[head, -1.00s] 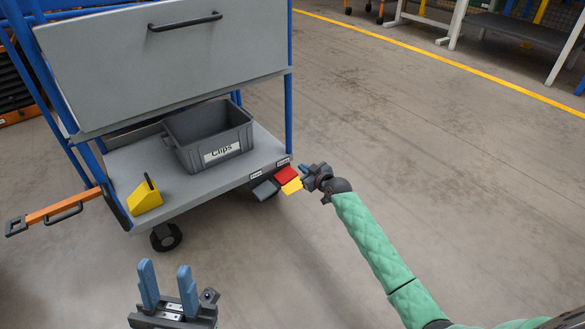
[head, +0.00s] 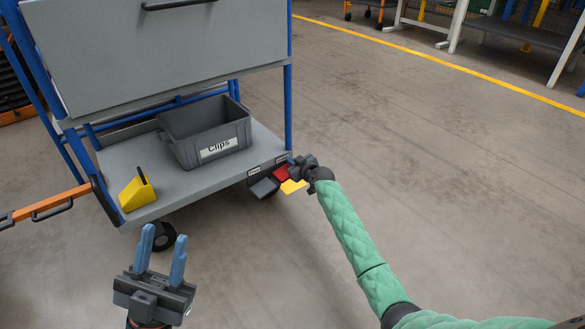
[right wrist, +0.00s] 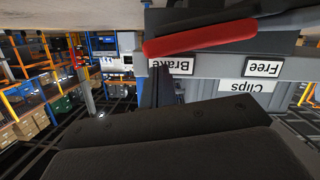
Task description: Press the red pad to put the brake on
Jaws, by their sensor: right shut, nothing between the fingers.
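The red pad (head: 282,173) sticks out low at the right end of the cart's front edge, in the head view. In the right wrist view the red pad (right wrist: 200,38) spans the top, beside a "Brake" label (right wrist: 172,66) that reads upside down. My right gripper (head: 292,161) is shut and empty, with its fingertips at the red pad's upper edge and partly overlapping it in the head view. I cannot tell whether they touch it. My left gripper (head: 163,245) is open and empty, in front of the cart and away from the pads.
A grey pad (head: 264,188) and a yellow piece (head: 293,187) sit close to the red pad. The floor (head: 420,160) to the right is clear.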

